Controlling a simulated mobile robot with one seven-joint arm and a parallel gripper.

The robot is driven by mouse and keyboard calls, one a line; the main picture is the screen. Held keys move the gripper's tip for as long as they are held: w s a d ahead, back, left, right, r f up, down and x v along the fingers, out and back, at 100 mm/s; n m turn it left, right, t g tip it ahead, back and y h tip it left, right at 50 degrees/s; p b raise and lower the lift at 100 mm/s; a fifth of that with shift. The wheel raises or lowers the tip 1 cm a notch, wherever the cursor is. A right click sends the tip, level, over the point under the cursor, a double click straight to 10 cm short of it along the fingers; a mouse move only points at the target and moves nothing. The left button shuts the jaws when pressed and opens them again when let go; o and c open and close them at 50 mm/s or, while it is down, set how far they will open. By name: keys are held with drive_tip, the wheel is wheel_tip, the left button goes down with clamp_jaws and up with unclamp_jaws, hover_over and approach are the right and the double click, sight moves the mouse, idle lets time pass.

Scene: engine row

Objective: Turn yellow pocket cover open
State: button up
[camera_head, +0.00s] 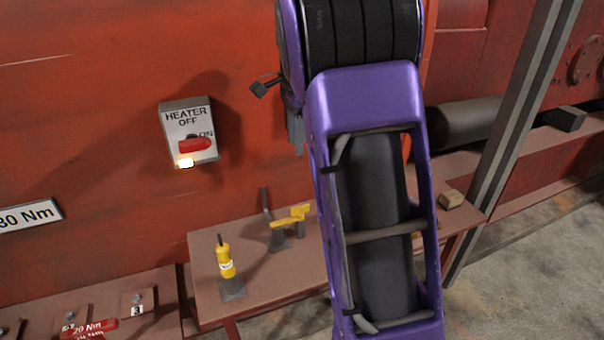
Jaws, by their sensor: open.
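A yellow piece (290,217) with a flat bar and a raised end sits on a small dark mount on the red-brown bench, just left of my purple arm. I cannot tell for sure whether it is the pocket cover, nor whether a pocket lies under it. A yellow-handled tool (226,262) stands upright in a dark block at the bench's left end. My arm fills the middle of the view and hides part of the bench and wall. My gripper cannot be made out; no fingertips show.
A heater switch box (188,132) with a red knob and lit lamp is on the red wall. The bench (262,275) has bare room at its front. A grey post (515,140) stands at right. A red-handled tool (92,329) and numbered mounts are lower left.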

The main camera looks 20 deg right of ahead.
sight(300, 206)
drive_tip(key=shift+g, duration=0.5)
drive_tip(key=f, duration=0.6)
drive_tip(key=s+f+b, duration=0.1)
drive_tip(key=f, duration=0.5)
drive_tip(key=f+b, duration=0.1)
drive_tip(key=f, duration=0.5)
drive_tip(key=shift+s+d+f, duration=0.15)
drive_tip(key=shift+d+f, duration=0.1)
drive_tip(key=shift+f, duration=0.05)
drive_tip(key=shift+c, duration=0.3)
clamp_jaws()
